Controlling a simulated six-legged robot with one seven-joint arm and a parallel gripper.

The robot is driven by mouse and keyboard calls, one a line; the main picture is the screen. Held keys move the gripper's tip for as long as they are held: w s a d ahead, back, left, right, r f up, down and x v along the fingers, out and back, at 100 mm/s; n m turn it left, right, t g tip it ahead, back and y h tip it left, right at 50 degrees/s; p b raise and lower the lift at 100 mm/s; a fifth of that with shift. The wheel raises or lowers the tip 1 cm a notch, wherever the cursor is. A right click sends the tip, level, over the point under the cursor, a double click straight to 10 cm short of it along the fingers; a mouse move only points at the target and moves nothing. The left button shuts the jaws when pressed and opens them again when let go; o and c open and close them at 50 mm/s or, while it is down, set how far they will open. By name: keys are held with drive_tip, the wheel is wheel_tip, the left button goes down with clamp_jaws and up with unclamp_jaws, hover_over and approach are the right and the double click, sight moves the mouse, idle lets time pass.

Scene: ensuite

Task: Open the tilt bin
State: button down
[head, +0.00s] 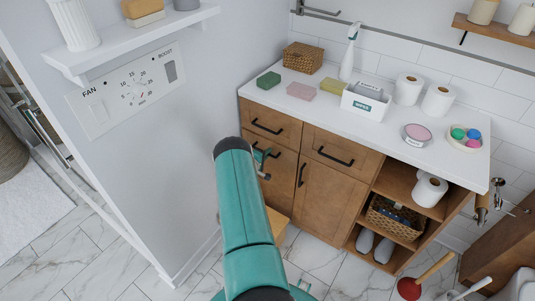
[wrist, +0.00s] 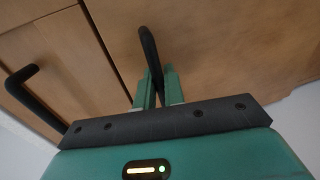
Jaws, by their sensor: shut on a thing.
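The tilt bin front (head: 281,183) is a brown wooden panel low on the left of the vanity, under a drawer. My arm hides much of it in the head view. Its black bar handle (wrist: 149,45) runs down between my fingers in the wrist view. My gripper (wrist: 158,88) is shut on this handle, with one green finger on each side. In the head view, my gripper (head: 262,158) shows partly behind my arm at the panel. I cannot tell whether the panel is tilted out.
A drawer (head: 271,124) is above the panel, and a door (head: 323,193) with a black handle is to its right. A grey wall (head: 180,150) stands close on the left. A light wooden piece (head: 278,220) shows low beside my arm. A plunger (head: 410,287) stands at the right.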

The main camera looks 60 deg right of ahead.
drive_tip(key=w+a+f+h, duration=0.1)
drive_tip(key=a+f, duration=0.1)
drive_tip(key=a, duration=0.5)
drive_tip(key=w+a+f+h, duration=0.1)
drive_tip(key=a+f+h, duration=0.1)
drive_tip(key=a, duration=0.5)
drive_tip(key=shift+w+f+g, duration=0.15)
drive_tip(key=shift+f+g, duration=0.15)
drive_tip(key=shift+f, duration=0.55)
drive_tip(key=c, duration=1.6)
unclamp_jaws()
drive_tip(key=shift+c, duration=0.2)
drive_tip(key=w+a, duration=0.2)
drive_tip(key=a, duration=1.1)
drive_tip(key=shift+a+f, duration=0.3)
drive_tip(key=shift+f, duration=0.1)
drive_tip(key=shift+w, duration=0.1)
drive_tip(key=shift+c, duration=0.3)
